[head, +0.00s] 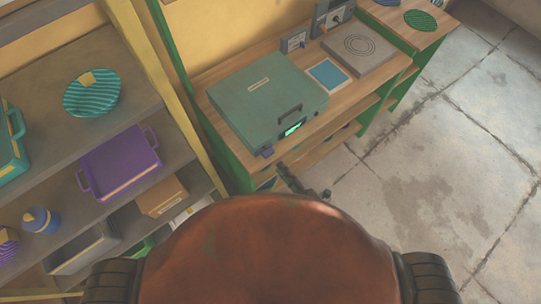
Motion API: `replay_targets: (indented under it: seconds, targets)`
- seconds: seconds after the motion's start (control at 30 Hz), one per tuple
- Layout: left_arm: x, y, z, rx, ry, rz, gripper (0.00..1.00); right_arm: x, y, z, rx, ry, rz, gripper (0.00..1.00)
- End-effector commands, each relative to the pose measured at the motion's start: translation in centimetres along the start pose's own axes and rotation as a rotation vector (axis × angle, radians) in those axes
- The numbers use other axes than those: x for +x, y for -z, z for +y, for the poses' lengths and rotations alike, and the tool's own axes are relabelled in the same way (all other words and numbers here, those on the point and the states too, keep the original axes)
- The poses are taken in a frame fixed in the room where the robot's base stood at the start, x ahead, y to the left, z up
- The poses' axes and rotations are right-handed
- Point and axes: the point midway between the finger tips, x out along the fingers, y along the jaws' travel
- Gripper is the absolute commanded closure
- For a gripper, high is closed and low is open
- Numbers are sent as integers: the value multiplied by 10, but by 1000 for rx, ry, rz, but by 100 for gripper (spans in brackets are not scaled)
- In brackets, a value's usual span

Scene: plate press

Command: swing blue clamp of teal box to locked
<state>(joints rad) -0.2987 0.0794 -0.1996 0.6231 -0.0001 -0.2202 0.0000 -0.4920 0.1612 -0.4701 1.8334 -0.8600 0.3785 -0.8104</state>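The teal box (262,92) sits shut on the wooden bench, with a dark handle (290,113) and a lit green display (293,129) on its front. A small blue clamp (266,152) shows at the lower left corner of the front; its exact angle is too small to tell. My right gripper (284,170) is just in front of the box, to the right of and below the clamp, apparently apart from it. Its fingers are too small and dark to tell open from shut. My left gripper is not in view.
Right of the box on the bench (213,78) lie a blue-topped panel (328,75) and a grey plate with rings (358,46). Grey devices (295,41) stand behind. A shelf with a purple tray (120,160) is at left. Open floor (440,150) lies at right.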

Motion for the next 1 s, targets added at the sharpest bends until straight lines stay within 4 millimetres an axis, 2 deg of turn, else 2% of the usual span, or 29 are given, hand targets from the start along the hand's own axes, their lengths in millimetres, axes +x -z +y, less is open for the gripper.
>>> replay_targets:
  seconds: [0.3, 0.5, 0.83, 1.0]
  targets:
    - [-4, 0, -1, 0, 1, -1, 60, 49, 0, 1, 1, -2, 0, 72]
    - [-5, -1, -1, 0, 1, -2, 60, 68, -1, 0, 2, 0, -2, 72]
    - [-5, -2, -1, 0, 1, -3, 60, 72, -1, -1, 3, 2, -2, 72]
    - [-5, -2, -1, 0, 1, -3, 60, 72, -1, -1, 3, 2, -2, 84]
